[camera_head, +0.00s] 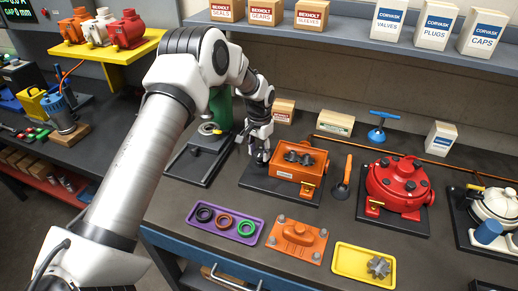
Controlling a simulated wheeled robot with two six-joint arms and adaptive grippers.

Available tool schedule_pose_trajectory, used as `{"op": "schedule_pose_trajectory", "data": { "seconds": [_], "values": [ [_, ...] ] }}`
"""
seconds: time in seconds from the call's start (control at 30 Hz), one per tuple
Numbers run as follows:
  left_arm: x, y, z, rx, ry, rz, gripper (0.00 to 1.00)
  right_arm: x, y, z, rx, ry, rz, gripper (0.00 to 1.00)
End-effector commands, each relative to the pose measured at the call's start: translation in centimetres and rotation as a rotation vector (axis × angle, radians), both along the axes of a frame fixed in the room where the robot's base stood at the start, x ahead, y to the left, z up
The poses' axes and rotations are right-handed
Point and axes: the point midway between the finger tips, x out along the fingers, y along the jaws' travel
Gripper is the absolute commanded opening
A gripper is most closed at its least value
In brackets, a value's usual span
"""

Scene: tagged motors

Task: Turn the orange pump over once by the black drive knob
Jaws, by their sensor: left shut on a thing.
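The orange pump (313,178) sits on a black base plate (288,194) in the middle of the bench. Its top is open and dark gears (298,157) show inside. My left gripper (262,155) reaches down at the pump's left side and is shut on the black drive knob (262,158), which the fingers mostly hide. My right gripper is not in view.
An orange cover (297,236), a purple tray (246,238) with rings and a yellow tray (345,264) with a gear lie in front. An orange-handled tool (342,185) and a red pump (400,186) stand to the right. A green-column press (222,108) stands left.

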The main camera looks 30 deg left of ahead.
Motion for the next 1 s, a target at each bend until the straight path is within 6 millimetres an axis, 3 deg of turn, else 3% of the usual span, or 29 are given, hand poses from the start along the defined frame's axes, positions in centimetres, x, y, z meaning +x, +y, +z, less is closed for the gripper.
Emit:
{"op": "schedule_pose_trajectory", "data": {
  "seconds": [0.3,0.87,0.9,0.93,1.0],
  "values": [
    [-0.08,-0.11,-0.08,-0.001,0.003,0.148,0.11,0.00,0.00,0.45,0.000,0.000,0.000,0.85],
    [-0.09,-0.13,-0.13,-0.001,0.003,0.183,0.11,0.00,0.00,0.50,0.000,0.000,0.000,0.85],
    [-0.09,-0.13,-0.13,-0.001,0.003,0.182,0.56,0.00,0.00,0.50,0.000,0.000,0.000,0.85],
    [-0.09,-0.13,-0.13,-0.001,0.003,0.182,0.67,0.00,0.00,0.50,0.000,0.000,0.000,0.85],
    [-0.07,-0.13,-0.11,-0.001,0.003,0.182,0.71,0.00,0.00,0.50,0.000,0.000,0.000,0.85]
  ]
}}
